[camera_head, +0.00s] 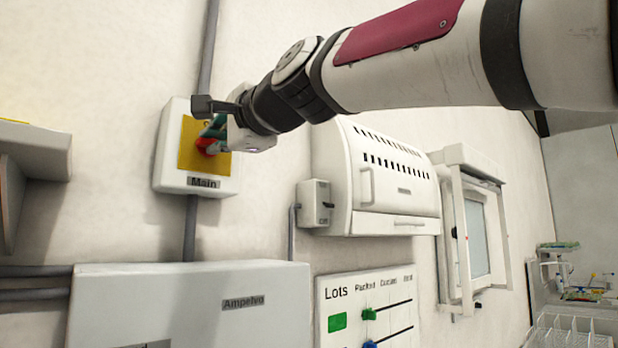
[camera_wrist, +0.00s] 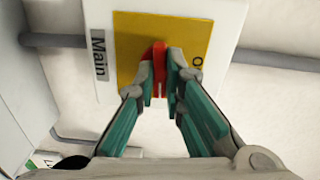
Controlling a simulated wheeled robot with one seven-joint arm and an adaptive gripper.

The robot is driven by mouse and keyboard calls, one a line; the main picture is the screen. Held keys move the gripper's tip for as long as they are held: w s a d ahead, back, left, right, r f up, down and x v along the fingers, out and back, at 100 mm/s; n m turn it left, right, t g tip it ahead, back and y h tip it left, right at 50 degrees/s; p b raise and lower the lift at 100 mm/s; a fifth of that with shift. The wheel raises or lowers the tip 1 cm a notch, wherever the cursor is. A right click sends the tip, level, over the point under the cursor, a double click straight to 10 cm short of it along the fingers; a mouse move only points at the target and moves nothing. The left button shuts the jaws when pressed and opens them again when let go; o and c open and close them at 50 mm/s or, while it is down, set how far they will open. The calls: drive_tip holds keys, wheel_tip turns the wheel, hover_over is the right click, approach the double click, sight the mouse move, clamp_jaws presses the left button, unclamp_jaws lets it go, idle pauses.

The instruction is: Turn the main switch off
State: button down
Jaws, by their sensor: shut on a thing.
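The main switch is a white wall box (camera_head: 170,178) with a yellow plate (camera_head: 187,152) and a label reading "Main" (camera_head: 203,183). Its red handle (camera_head: 207,146) shows partly behind my gripper (camera_head: 212,138) in the head view. In the wrist view, the red handle (camera_wrist: 159,66) stands on the yellow plate (camera_wrist: 135,35), between the fingertips of my gripper (camera_wrist: 168,85). The green-sided fingers are shut on the handle. Part of a dark letter marking shows at the plate's right edge in the wrist view; the rest is hidden.
A grey conduit (camera_head: 190,230) runs vertically through the switch box. Right of it are a white vented cabinet (camera_head: 390,185) and a small box (camera_head: 315,204). Below are a grey "Ampelvo" box (camera_head: 190,310) and a "Lots" board (camera_head: 345,292). A shelf (camera_head: 35,150) juts in at left.

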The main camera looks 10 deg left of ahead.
drive_tip(key=n+b, duration=0.6)
drive_tip(key=n, duration=1.1)
drive_tip(key=shift+f, duration=0.1)
idle(0.4)
drive_tip(key=c, duration=1.7)
unclamp_jaws()
